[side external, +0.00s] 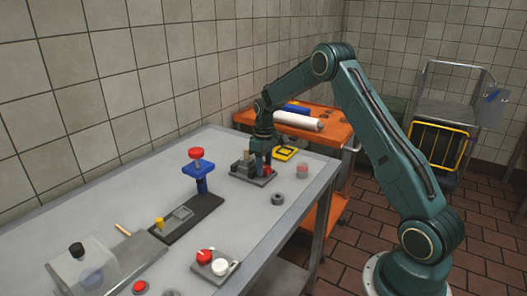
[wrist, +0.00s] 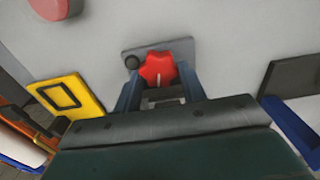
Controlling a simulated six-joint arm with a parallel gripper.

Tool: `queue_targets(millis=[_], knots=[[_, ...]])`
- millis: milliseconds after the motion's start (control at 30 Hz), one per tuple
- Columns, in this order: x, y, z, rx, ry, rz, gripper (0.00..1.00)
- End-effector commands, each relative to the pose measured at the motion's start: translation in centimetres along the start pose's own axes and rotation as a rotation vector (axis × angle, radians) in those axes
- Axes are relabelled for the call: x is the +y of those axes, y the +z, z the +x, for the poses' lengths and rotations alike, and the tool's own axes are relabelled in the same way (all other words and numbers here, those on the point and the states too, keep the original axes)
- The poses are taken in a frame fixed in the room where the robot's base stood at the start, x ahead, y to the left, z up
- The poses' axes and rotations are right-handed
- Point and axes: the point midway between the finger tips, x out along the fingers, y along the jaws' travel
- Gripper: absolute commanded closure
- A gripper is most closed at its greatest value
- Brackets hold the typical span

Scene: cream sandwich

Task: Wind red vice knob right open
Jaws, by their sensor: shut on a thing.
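The red star-shaped knob (wrist: 158,66) sits between the two blue fingers of my gripper (wrist: 161,84) in the wrist view. My gripper is shut on the knob, with one finger on each side. In the side view my gripper (side external: 263,168) points down at the small grey vice (side external: 241,168) at the far end of the table. The vice's grey base plate (wrist: 184,48) shows behind the knob in the wrist view, with a dark round part beside it.
A grey ring (side external: 277,199) and a pale red cylinder (side external: 302,171) stand close to the right of the vice. A yellow frame (side external: 284,154) lies behind it. A blue press with a red top (side external: 197,154) stands to the left. An orange cart (side external: 290,122) is beyond the table.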

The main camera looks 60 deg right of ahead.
Motion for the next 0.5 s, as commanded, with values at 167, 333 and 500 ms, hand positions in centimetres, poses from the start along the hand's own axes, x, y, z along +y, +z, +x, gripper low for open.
queue_targets(millis=[167, 333, 500], knots=[[-0.11, -0.04, -0.04, 0.001, 0.001, -0.123, 0.82], [-0.16, -0.03, -0.05, 0.001, 0.001, -0.223, 0.82], [-0.17, -0.04, -0.05, 0.001, 0.001, -0.261, 0.82]])
